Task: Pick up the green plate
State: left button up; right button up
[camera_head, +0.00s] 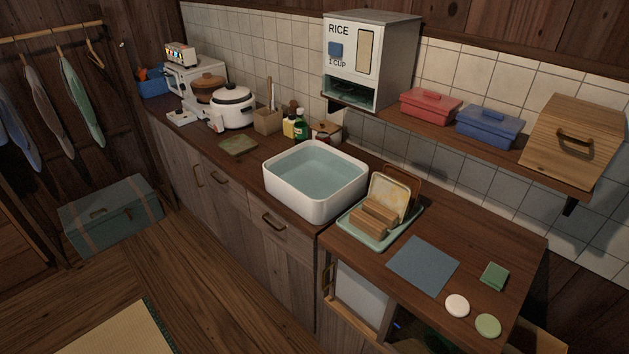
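A small round green plate (488,325) lies flat near the front right edge of the wooden counter. A round white piece (457,305) of similar size lies just left of it, apart from it. A small square green item (494,275) lies farther back on the counter. A flat green square (238,145) also lies on the far counter, left of the sink. Neither of my grippers shows in the head view.
A blue-grey cloth (423,264) lies left of the round pieces. A pale green tray (343,229) holds brown blocks and a patterned piece. A white sink basin (275,188) stands beyond. Below the counter front, a cabinet (343,330) seems open. A shelf (457,146) runs above.

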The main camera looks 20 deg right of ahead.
aim_at(237, 145)
jog(key=i+u, duration=0.1)
jog(key=u, duration=0.75)
jog(key=i, duration=2)
jog(key=i+z, duration=0.1)
jog(key=i, duration=0.4)
jog(key=i+j, duration=0.15)
jog(key=i, duration=0.35)
jog(key=i+j+z, duration=0.15)
jog(key=i, duration=0.4)
jog(key=i+j+z, duration=0.1)
jog(key=i, duration=0.4)
